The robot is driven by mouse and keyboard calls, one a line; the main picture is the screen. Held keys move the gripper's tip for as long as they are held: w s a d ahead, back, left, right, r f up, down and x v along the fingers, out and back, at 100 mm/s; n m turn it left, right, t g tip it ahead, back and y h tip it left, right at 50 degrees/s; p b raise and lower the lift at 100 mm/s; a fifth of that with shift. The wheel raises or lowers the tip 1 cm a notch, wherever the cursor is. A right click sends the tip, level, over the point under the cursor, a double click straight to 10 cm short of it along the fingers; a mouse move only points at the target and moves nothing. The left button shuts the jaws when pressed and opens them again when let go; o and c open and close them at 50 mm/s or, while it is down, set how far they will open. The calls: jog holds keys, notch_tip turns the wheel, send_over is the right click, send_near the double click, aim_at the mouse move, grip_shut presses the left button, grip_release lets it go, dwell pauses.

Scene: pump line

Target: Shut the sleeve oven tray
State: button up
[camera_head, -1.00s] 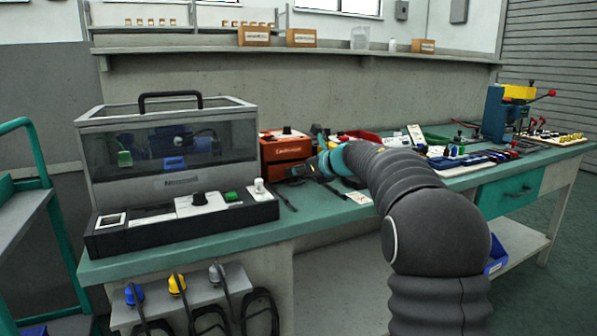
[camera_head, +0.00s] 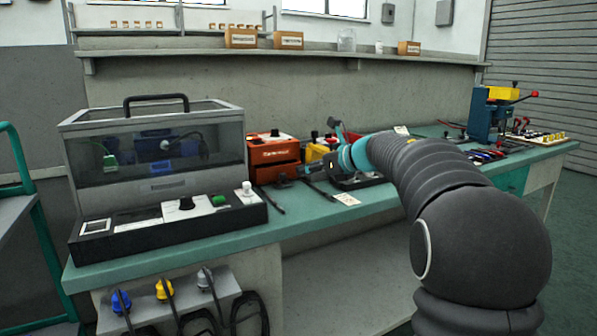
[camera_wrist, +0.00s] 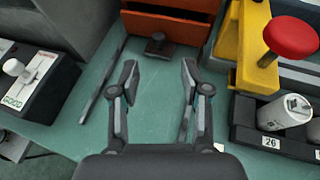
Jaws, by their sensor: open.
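The sleeve oven is the orange box (camera_head: 271,150) on the bench, right of the clear-lidded tester. Its orange front also shows at the top of the wrist view (camera_wrist: 165,24). A dark tray handle (camera_wrist: 158,44) sticks out low from that front; in the head view the handle (camera_head: 283,181) sits just left of my fingers. How far out the tray stands is hard to tell. My gripper (camera_wrist: 158,80) is open and empty, low over the bench in front of the oven. Its fingertips point at the handle, apart from it, with the handle between their lines.
A black-based tester (camera_head: 160,222) stands left of the oven. Dark bars lie on the bench (camera_wrist: 102,82) on both sides of my fingers. A yellow device with a red knob (camera_wrist: 290,38) and a dark holder with a white can (camera_wrist: 285,112) crowd the right.

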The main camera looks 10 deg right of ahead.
jog(key=shift+v, duration=1.1)
